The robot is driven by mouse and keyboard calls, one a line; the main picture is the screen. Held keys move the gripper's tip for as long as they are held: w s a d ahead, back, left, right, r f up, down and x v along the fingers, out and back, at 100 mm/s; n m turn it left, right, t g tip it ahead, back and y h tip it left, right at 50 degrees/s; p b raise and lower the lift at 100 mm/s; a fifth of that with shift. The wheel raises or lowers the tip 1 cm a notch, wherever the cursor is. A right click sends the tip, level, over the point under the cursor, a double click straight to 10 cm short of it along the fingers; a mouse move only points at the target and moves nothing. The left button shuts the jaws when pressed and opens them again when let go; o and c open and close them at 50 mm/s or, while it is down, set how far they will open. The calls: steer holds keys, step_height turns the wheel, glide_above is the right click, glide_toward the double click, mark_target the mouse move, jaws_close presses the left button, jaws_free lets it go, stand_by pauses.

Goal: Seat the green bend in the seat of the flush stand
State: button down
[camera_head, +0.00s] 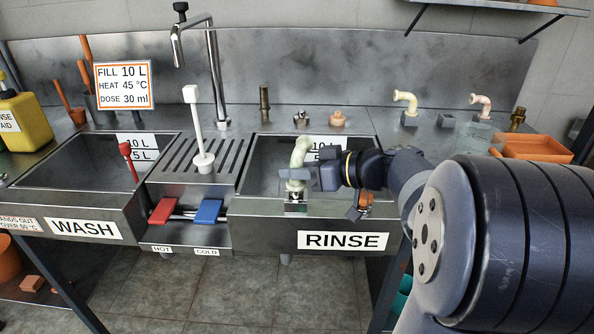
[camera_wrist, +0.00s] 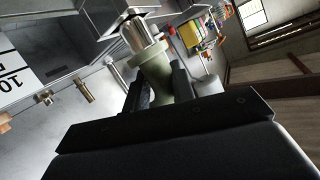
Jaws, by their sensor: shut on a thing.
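My gripper (camera_head: 300,178) comes in from the right and is shut on the green bend (camera_head: 301,152), a pale green curved pipe. The bend stands roughly upright over the front edge of the rinse sink, its curved end at the top. A small metal fitting (camera_head: 295,207) sits on the front rim just below it, apparently the flush stand. The jaws hide part of the join, so I cannot tell whether the bend touches the seat. In the wrist view the green bend (camera_wrist: 152,68) shows between the fingers, with a shiny rounded metal part beyond its collar.
A cream bend (camera_head: 405,99) and a pinkish bend (camera_head: 481,102) stand on grey blocks at the back right. An empty-looking grey block (camera_head: 446,120) is between them. An orange tray (camera_head: 545,147) lies far right. A white upright tool (camera_head: 200,130) stands on the drainer.

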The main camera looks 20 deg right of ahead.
steer(key=shift+f+b, duration=1.35)
steer(key=shift+b, duration=0.4)
steer(key=c, duration=1.1)
jaws_free()
steer(key=p+v, duration=0.1)
steer(key=v, duration=1)
steer(key=shift+w+a, duration=0.1)
steer(key=b+x, duration=0.1)
steer(key=x, duration=0.9)
steer(key=shift+w+a+f, duration=0.15)
steer(key=shift+a, duration=0.15)
steer(key=shift+w+r+p, duration=0.1)
steer(key=shift+r+p, duration=0.2)
steer(key=shift+p, duration=0.05)
steer(key=shift+r, duration=0.1)
